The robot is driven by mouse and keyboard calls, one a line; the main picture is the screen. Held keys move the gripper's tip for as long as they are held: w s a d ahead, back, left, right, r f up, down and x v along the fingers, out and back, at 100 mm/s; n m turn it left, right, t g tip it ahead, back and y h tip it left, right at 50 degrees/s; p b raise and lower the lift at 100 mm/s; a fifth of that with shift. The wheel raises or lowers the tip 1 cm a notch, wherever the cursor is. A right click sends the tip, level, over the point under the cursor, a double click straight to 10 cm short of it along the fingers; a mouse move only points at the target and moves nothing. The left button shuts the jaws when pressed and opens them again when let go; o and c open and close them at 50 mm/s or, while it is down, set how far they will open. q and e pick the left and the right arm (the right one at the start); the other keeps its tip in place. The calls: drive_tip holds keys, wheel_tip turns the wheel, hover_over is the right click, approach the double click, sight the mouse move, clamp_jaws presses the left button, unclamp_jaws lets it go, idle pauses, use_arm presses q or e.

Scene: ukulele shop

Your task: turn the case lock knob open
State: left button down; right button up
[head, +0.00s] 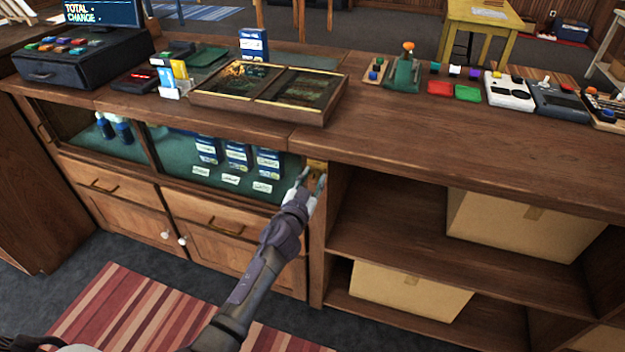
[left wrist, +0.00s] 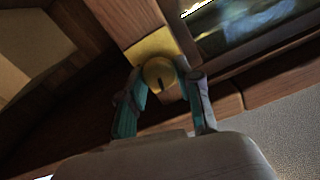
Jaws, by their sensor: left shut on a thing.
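The case lock knob (left wrist: 160,76) is a round brass knob with a dark slot, on a brass plate (left wrist: 150,45). In the head view the brass plate (head: 316,165) shows on the wooden post at the right end of the glass-fronted case (head: 228,170). My left gripper (head: 312,180) is at the knob; its two fingers (left wrist: 165,85) lie on either side of it and are shut on it. The slot looks tilted in the left wrist view. The fingers hide most of the knob in the head view. My right gripper is not in view.
Blue boxes (head: 237,155) stand inside the case. Right of the post are open shelves with cardboard boxes (head: 410,291). The counter top (head: 400,140) above holds a wooden display tray (head: 325,118) and several small items. A striped rug (head: 130,315) lies on the floor.

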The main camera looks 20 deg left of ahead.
use_arm(q)
drive_tip(key=m, duration=0.3)
drive_tip(key=shift+d+f+m+b, duration=0.1)
drive_tip(key=shift+m+b, duration=0.2)
drive_tip(key=shift+m, duration=0.1)
drive_tip(key=m, duration=0.4)
drive_tip(key=shift+m+b, duration=0.3)
drive_tip(key=shift+b, duration=0.05)
drive_tip(key=m, duration=0.4)
drive_tip(key=shift+f, duration=0.1)
drive_tip(key=shift+m+b, duration=0.3)
drive_tip(key=shift+m, duration=1.1)
drive_tip(key=c, duration=0.8)
unclamp_jaws()
drive_tip(key=shift+s, duration=0.1)
